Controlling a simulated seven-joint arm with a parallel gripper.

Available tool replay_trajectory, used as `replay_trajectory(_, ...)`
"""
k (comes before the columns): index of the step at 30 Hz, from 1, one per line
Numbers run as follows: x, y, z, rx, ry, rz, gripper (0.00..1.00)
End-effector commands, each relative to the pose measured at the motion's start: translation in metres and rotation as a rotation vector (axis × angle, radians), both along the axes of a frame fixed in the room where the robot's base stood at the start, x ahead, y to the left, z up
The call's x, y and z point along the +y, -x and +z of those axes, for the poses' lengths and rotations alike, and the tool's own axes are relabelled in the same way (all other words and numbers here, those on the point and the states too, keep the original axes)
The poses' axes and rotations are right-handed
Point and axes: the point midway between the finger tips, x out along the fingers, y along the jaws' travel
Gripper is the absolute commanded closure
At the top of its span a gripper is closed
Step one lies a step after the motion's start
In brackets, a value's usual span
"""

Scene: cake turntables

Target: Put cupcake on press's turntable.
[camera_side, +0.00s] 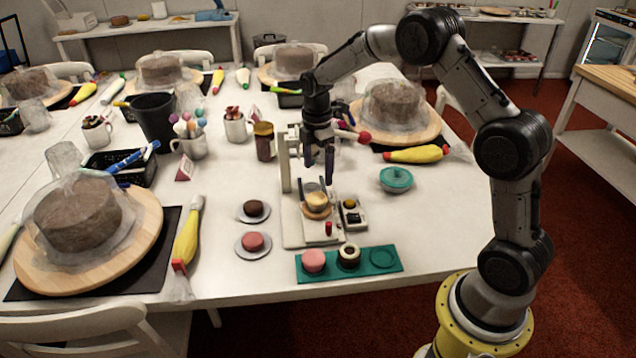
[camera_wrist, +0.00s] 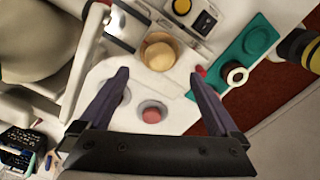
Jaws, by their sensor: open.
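The press (camera_side: 284,165) is a white upright frame on a white base plate near the table's front. A pale yellow cupcake-like piece (camera_side: 317,199) sits on the small orange-brown round turntable (camera_side: 318,213) on that base. The yellow piece also shows in the wrist view (camera_wrist: 159,56). My gripper (camera_side: 320,170) is open and empty, above the turntable and apart from the piece. In the wrist view its two purple-grey fingers (camera_wrist: 158,78) are spread wide, with the yellow piece beyond their tips.
A dark cake (camera_side: 254,208) and a pink cake (camera_side: 252,241) sit on saucers left of the press. A control box (camera_side: 350,213) stands right. A teal lidded bowl (camera_side: 396,180) stands farther right.

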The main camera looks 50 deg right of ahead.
Motion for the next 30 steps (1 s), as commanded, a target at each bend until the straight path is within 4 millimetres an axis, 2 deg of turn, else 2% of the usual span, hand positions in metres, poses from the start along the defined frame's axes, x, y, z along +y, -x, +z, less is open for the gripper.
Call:
replay_trajectory(1,0.0,-0.001,0.009,-0.003,0.001,0.0,0.02)
replay_trajectory(6,0.0,-0.001,0.027,-0.002,0.001,0.0,0.02)
replay_trajectory(14,0.003,0.003,0.04,-0.01,0.002,-0.02,0.02)
replay_trajectory(17,0.013,0.015,0.064,-0.043,0.006,-0.087,0.02)
replay_trajectory(20,0.029,0.04,0.101,-0.101,0.005,-0.216,0.02)
replay_trajectory(24,0.055,0.093,0.149,-0.193,-0.019,-0.442,0.02)
replay_trajectory(27,0.071,0.136,0.172,-0.256,-0.054,-0.603,0.02)
replay_trajectory(30,0.085,0.18,0.185,-0.315,-0.102,-0.762,0.02)
